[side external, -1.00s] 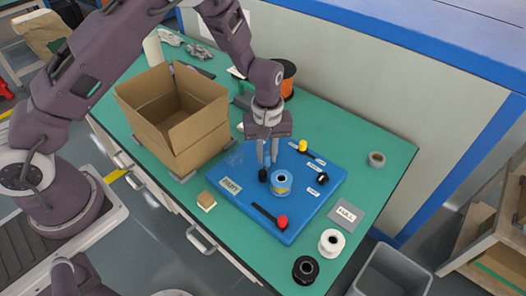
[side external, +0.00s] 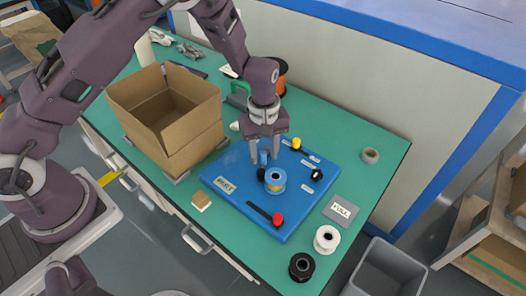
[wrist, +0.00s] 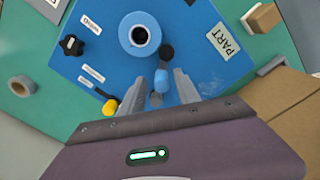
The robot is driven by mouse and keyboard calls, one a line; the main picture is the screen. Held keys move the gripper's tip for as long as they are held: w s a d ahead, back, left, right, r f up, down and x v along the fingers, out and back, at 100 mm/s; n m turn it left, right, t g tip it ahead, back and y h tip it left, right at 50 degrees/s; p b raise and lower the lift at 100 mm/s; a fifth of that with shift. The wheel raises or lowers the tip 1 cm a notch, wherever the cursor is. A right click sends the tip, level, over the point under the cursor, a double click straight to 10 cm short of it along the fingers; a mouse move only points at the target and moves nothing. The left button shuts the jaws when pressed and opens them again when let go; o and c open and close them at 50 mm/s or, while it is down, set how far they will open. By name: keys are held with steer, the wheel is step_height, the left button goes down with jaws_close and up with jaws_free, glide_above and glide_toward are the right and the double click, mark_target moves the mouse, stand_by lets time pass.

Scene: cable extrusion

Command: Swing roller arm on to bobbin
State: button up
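The blue bobbin (side external: 275,182) with a dark centre stands upright on the blue board (side external: 230,170); it also shows in the wrist view (wrist: 140,34). Beside it is the roller arm, with a black round end (wrist: 167,52) close to the bobbin's rim and a blue end (wrist: 159,82). The blue end shows in the side view (side external: 264,158). Whether the black end touches the bobbin I cannot tell. My gripper (side external: 265,158) points down over the blue end, its fingers open on either side of it with gaps visible.
On the board are a red-knobbed black lever (side external: 277,219), a yellow knob (side external: 296,143) and a black knob (side external: 316,175). A cardboard box (side external: 165,115) stands left of the board. White (side external: 326,239) and black (side external: 301,267) spools stand near the table's front right.

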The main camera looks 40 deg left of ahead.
mark_target(263, 152)
step_height(263, 152, up, 7)
stand_by(0.6)
steer(key=s+a+r+m+t+h, duration=0.15)
steer(key=s+r, duration=0.25)
steer(key=r, duration=0.8)
steer(key=s+a+r+m+t, duration=0.1)
steer(key=s+a+r+m, duration=0.15)
steer(key=s+r, duration=0.4)
steer(key=s+a+r+m+t, duration=0.1)
steer(key=s+r+m, duration=0.35)
steer(key=s, duration=0.25)
steer(key=s+a+m+t+y, duration=0.1)
steer(key=s+a+m+t, duration=0.1)
steer(key=s, duration=0.7)
steer(key=shift+s+a+m, duration=0.2)
steer(key=shift+s+m, duration=0.1)
steer(key=shift+m, duration=0.05)
